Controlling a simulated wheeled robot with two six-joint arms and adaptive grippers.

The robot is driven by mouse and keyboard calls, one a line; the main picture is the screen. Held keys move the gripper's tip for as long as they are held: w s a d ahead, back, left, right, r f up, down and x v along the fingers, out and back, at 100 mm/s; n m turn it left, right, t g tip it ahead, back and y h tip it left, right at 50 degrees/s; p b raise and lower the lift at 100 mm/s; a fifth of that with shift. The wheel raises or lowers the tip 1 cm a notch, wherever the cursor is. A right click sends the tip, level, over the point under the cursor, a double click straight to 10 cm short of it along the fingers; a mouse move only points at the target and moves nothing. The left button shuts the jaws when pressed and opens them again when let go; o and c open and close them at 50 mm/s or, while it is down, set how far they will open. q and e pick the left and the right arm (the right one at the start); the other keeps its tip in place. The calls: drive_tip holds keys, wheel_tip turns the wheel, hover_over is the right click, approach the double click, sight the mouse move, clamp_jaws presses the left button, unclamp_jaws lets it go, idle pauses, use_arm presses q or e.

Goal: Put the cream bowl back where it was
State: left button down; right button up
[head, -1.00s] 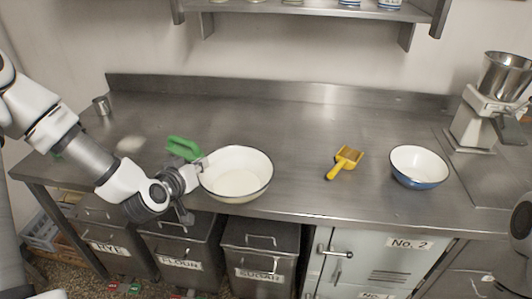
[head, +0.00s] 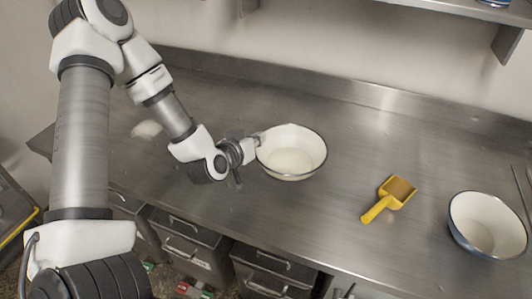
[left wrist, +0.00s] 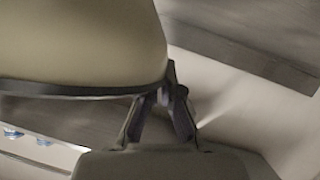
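The cream bowl (head: 291,165), pale with a dark rim, is in the head view above the left-middle part of the counter. My left gripper (head: 257,139) is shut on its left rim. In the left wrist view the bowl (left wrist: 80,45) fills the upper left, with its dark rim between the fingertips (left wrist: 165,92). I cannot tell whether the bowl touches the counter. My right gripper is not in view.
A yellow scoop (head: 390,198) lies on the steel counter (head: 330,215), right of the bowl. A white bowl with a blue outside (head: 487,225) stands farther right. A whitish patch (head: 146,129) is at the left. Counter behind the cream bowl is clear.

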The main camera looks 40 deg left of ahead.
use_arm(q)
drive_tip(key=f, duration=0.2)
drive_tip(key=w+f, duration=0.1)
drive_tip(key=f, duration=0.2)
drive_tip(key=shift+a, duration=0.2)
drive_tip(key=shift+s+r, duration=0.15)
drive_tip(key=shift+s, duration=0.05)
drive_tip(key=shift+b, duration=0.3)
drive_tip(key=c, duration=1.3)
unclamp_jaws()
drive_tip(key=shift+w+f, duration=0.15)
drive_tip(key=shift+f, duration=0.15)
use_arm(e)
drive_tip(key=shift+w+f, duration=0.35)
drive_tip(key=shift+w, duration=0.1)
use_arm(q)
drive_tip(key=shift+r, duration=0.1)
